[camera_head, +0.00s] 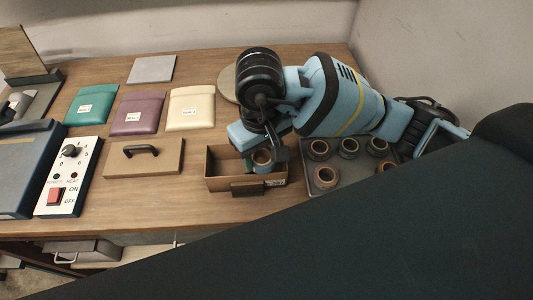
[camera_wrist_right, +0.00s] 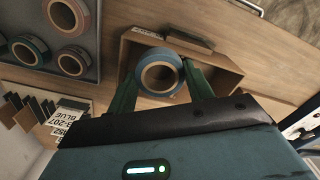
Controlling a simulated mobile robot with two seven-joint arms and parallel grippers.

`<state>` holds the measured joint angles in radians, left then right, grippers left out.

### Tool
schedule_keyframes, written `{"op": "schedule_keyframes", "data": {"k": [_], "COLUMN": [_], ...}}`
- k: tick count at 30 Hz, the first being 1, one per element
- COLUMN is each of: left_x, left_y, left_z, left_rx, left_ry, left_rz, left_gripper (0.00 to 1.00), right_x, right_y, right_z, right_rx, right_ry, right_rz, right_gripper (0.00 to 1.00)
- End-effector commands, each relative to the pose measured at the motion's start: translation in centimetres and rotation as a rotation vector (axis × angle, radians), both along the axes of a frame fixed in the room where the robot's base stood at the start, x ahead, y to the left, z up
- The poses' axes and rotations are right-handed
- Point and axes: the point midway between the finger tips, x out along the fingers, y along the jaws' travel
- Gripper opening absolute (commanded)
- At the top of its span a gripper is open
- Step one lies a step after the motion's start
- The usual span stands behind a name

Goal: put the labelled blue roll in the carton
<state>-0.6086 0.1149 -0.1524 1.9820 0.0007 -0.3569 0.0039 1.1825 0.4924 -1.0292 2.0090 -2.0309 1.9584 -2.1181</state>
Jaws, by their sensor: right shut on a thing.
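The blue roll (camera_head: 263,169), with a brown core, is held upright between the fingers of my right gripper (camera_head: 264,155). In the wrist view the roll (camera_wrist_right: 160,55) sits between the two green fingers of my right gripper (camera_wrist_right: 163,85), which are shut on its sides. No label can be read on it. The open brown carton (camera_head: 222,184) is below the roll, and its wall (camera_wrist_right: 224,62) shows behind the roll in the wrist view. The roll is over the right part of the carton; I cannot tell whether it touches the floor. My left gripper is not in view.
A grey tray (camera_head: 345,186) with several rolls stands right of the carton. A wooden board with a black handle (camera_head: 141,150) lies to its left. Green, purple and cream pouches (camera_head: 191,107) lie behind. A switch box (camera_head: 68,178) stands farther left.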

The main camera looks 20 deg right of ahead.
Motion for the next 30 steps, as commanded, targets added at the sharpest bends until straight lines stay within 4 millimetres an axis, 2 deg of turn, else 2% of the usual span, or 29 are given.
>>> {"op": "schedule_keyframes", "data": {"k": [11, 19, 30], "left_x": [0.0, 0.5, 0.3], "left_y": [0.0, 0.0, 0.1], "left_z": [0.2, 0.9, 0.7], "left_rx": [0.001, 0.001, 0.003], "left_ry": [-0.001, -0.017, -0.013], "left_rz": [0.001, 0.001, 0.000], "left_gripper": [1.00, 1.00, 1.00], "right_x": [1.4, 1.5, 1.5], "right_y": [-1.3, -1.5, -1.5], "right_z": [-0.1, -3.3, -3.9], "right_rx": [0.000, 0.000, 0.000], "right_ry": [-0.001, -0.001, -0.001], "right_rz": [-0.004, -0.001, 0.000], "right_gripper": [0.30, 0.30, 0.30]}}
